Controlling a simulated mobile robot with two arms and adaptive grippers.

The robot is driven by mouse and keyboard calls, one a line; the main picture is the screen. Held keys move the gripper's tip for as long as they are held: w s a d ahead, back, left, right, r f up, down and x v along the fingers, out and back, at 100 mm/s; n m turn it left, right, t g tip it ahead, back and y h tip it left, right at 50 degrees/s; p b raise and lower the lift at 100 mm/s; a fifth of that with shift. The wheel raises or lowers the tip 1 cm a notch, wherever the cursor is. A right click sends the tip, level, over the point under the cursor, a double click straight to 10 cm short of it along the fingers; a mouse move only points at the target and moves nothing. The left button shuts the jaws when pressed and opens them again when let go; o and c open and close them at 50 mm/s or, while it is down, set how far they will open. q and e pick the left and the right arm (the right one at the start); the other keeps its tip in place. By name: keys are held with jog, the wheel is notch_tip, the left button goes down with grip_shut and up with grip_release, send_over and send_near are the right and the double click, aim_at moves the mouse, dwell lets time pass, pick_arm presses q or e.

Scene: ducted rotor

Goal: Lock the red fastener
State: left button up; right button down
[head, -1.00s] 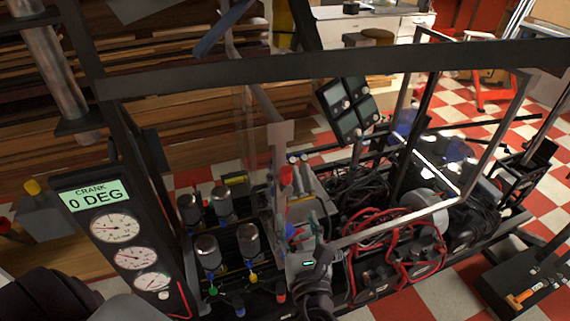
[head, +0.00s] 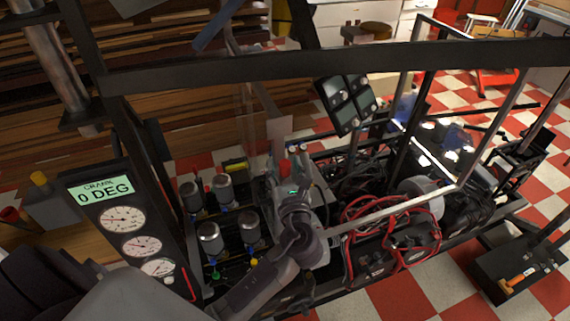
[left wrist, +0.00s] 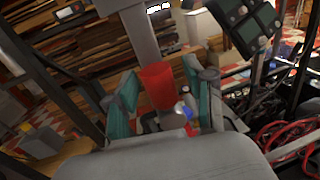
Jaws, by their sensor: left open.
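The red fastener (left wrist: 157,84) stands in the left wrist view between the two teal-padded fingers of my left gripper (left wrist: 162,93). The gripper is open, with one finger on each side of the fastener; I cannot tell whether either finger touches it. In the head view a red top of the fastener (head: 284,166) shows just beyond my left gripper (head: 282,178), whose wrist and arm hide what lies below. A small blue part (left wrist: 186,113) sits low beside the fastener in the wrist view. My right gripper is not in view.
A black frame bar (head: 330,65) crosses above the work area. A panel reading CRANK 0 DEG (head: 98,190) with dials stands at the left. Several silver cylinders (head: 210,237) sit left of my arm, and red cables (head: 375,220) lie to the right.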

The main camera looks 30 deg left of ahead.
pick_arm(q)
grip_shut()
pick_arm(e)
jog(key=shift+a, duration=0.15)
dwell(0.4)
